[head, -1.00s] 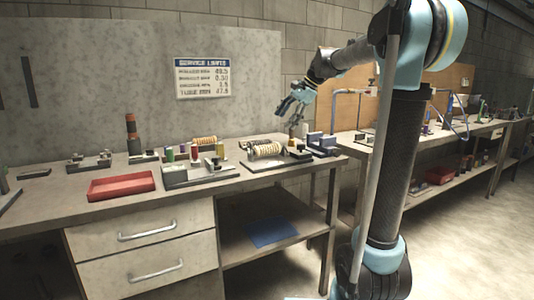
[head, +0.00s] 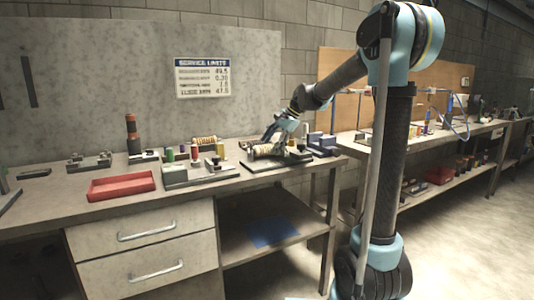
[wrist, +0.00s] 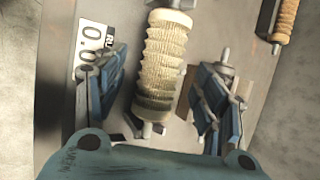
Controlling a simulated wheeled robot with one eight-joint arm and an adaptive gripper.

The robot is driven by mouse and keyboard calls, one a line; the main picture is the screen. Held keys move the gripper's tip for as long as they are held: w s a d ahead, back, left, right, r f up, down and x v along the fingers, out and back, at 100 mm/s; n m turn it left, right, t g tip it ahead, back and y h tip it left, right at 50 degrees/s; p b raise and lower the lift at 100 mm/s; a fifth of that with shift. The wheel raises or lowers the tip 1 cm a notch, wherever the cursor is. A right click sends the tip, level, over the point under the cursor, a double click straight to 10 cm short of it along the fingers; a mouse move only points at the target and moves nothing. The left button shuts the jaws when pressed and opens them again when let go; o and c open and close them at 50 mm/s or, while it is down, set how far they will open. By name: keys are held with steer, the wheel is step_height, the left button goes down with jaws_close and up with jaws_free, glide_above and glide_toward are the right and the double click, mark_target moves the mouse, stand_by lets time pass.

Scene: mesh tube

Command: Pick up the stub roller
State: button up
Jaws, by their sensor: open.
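A tan ribbed roller (wrist: 165,62) with metal stub ends lies between the two fingers of my gripper (wrist: 160,88) in the wrist view. There is a gap on each side of it, and the gripper is open. In the head view, my gripper (head: 272,138) is low over the roller (head: 262,151) at the right end of the bench and partly covers it. A second ribbed roller (wrist: 286,18) is at the upper right of the wrist view. It seems to be the one at the back of the bench (head: 205,141). I cannot tell which is called the stub roller.
A dark block holder (head: 322,144) stands close on the right. A label plate (wrist: 90,45) lies beside the left finger. The bench's front edge is near.

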steer(key=shift+x, duration=1)
jaws_close()
steer(key=shift+r, duration=0.1)
